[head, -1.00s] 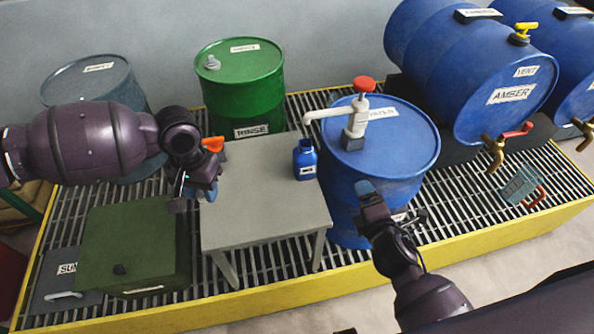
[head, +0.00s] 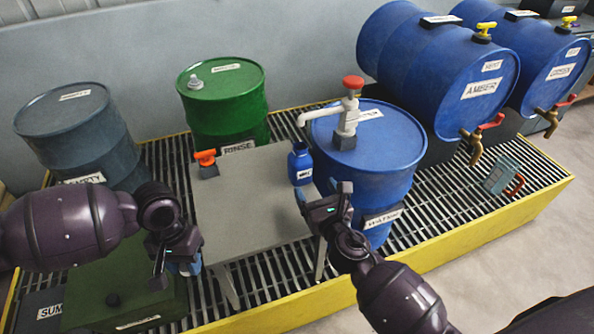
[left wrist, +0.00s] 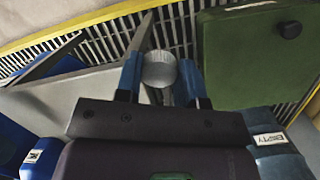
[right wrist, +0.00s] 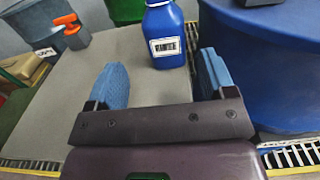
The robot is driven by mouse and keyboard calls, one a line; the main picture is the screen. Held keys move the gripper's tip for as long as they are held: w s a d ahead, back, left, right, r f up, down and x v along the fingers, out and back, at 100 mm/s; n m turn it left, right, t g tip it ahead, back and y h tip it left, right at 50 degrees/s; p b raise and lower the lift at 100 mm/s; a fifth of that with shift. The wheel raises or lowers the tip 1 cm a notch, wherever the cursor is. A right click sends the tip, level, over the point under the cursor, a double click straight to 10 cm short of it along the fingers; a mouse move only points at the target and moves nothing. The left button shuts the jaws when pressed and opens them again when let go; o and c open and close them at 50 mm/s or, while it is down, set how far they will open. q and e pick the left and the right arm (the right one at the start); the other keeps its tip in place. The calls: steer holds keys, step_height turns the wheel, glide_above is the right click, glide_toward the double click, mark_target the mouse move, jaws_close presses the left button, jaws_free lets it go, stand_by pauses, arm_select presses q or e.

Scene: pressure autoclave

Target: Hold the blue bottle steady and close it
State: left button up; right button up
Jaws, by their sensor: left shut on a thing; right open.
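The blue bottle (head: 300,165) stands upright at the right edge of the grey table, with a dark neck and a label on its front. It also shows in the right wrist view (right wrist: 166,40), beyond my fingertips; its mouth is cut off there. My right gripper (head: 323,192) is open and empty, in front of the bottle and apart from it. My left gripper (head: 178,268) is shut on a round, pale grey ribbed cap, seen between its blue fingers in the left wrist view (left wrist: 160,70). It is left of the table, above the green box's edge.
An orange-topped dispenser (head: 206,162) stands on the left of the grey table (head: 250,205). The blue drum with a pump (head: 385,165) stands close on the right of the bottle. The green box (head: 110,300) lies below my left gripper. The table's middle is clear.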

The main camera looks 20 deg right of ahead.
mark_target(299, 158)
arm_select(q)
steer(key=shift+d, duration=0.1)
steer(key=shift+s+f+b, duration=0.1)
steer(key=shift+f+b, duration=0.2)
steer(key=shift+f, duration=0.3)
arm_select(e)
steer(key=shift+w+a, duration=0.1)
steer(key=shift+w, duration=3.3)
steer(key=w, duration=0.4)
steer(key=shift+f+b, duration=0.1)
steer(key=shift+b, duration=0.25)
steer(key=shift+w, duration=0.6)
arm_select(q)
steer(key=shift+s+f+g, duration=0.25)
steer(key=shift+f+g, duration=0.05)
steer(key=shift+f, duration=0.65)
